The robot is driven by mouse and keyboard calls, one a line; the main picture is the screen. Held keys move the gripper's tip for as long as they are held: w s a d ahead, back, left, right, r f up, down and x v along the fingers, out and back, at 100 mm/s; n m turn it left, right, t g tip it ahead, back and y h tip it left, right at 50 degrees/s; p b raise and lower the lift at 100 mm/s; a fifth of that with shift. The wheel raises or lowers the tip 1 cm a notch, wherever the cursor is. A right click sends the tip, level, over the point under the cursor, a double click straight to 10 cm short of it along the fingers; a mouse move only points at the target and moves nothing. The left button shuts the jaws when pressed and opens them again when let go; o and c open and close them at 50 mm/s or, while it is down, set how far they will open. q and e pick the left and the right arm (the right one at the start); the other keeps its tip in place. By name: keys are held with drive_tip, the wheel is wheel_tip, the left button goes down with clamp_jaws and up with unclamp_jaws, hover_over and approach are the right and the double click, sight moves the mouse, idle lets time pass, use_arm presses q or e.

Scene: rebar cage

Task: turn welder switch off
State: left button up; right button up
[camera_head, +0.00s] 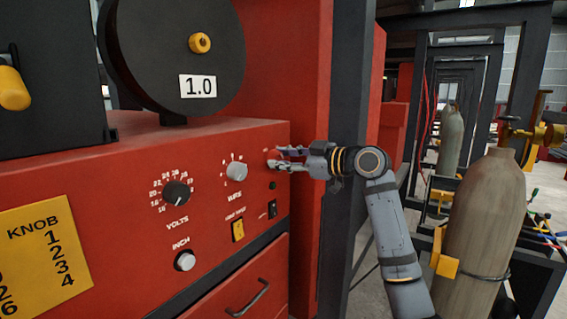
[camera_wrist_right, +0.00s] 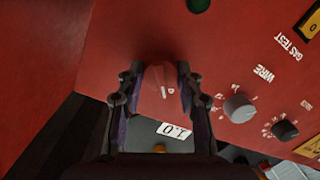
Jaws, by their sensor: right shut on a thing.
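The red welder (camera_head: 120,250) fills the left of the head view, its control panel facing me. A red switch knob sits near the panel's upper right edge; my right gripper (camera_head: 283,160) reaches it from the right. In the right wrist view the red knob (camera_wrist_right: 158,88) lies between the two fingers, with a small light mark beside it. My right gripper (camera_wrist_right: 160,100) is shut on this knob. The fingers hide part of the knob in the head view. My left gripper is not in view.
Near the knob are the wire dial (camera_head: 236,171), volts dial (camera_head: 177,193), yellow gas test switch (camera_head: 238,230) and inch button (camera_head: 185,261). A dark post (camera_head: 351,80) stands behind my right wrist. A gas cylinder (camera_head: 485,220) stands at the right.

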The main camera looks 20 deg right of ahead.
drive_tip(key=shift+n, duration=0.5)
idle(0.3)
drive_tip(key=o, duration=1.2)
drive_tip(key=shift+v, duration=6)
drive_tip(key=shift+s+a, duration=0.1)
drive_tip(key=shift+s, duration=0.05)
